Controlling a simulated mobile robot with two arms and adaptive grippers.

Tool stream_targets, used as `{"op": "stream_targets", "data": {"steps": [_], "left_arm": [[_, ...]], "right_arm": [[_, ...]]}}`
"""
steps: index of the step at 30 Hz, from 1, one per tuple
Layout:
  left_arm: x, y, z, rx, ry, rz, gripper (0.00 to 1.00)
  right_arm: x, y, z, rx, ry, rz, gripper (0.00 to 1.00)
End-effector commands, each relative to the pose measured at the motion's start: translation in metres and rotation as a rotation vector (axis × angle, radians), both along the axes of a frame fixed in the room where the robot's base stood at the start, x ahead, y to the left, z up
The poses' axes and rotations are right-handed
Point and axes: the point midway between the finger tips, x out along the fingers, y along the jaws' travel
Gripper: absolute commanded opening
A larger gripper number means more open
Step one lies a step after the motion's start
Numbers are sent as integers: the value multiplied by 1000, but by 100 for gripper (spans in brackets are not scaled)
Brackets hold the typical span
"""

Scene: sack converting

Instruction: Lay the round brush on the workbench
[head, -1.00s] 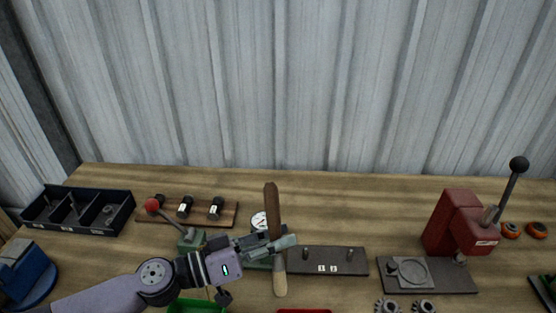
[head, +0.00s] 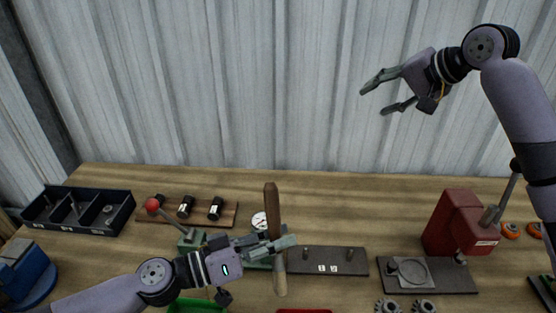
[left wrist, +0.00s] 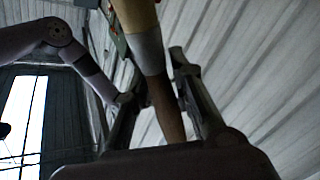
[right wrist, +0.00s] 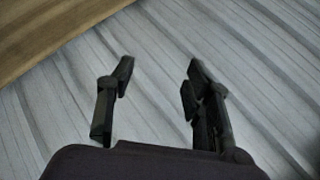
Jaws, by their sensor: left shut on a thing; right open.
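The round brush (head: 271,203) is upright in the head view, with a dark brown upper part and a pale lower handle. My left gripper (head: 284,243) is shut on it near its middle, over the workbench (head: 365,215). In the left wrist view the brush (left wrist: 165,105) runs between the fingers, showing a pale handle, a grey band and a brown part. I cannot tell whether its lower end touches the bench. My right gripper (head: 373,101) is open and empty, high in front of the corrugated wall; its spread fingers also show in the right wrist view (right wrist: 158,66).
A dark compartment tray (head: 118,222), a rack of black cylinders (head: 226,222) and a red-knobbed device (head: 192,240) stand at left. A dark pin plate (head: 345,263) lies just right of the brush. A red lever press (head: 452,225) stands at right. The bench's back strip is mostly clear.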

Motion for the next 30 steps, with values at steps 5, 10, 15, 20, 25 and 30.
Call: {"op": "stream_targets", "data": {"steps": [5,10,15,20,25,30], "left_arm": [[0,0,0,0,0,0,0],[0,0,0,0,0,0,0],[0,0,0,0,0,0,0],[0,0,0,0,0,0,0],[0,0,0,0,0,0,0],[0,0,0,0,0,0,0]], "right_arm": [[-48,100,-2,-139,90,287,47],[-112,172,-11,-339,187,565,47],[-171,207,-23,-557,287,781,47],[-198,214,-29,-676,345,875,47],[-205,215,-39,-708,364,899,47],[-207,218,-66,-706,366,897,47]]}}
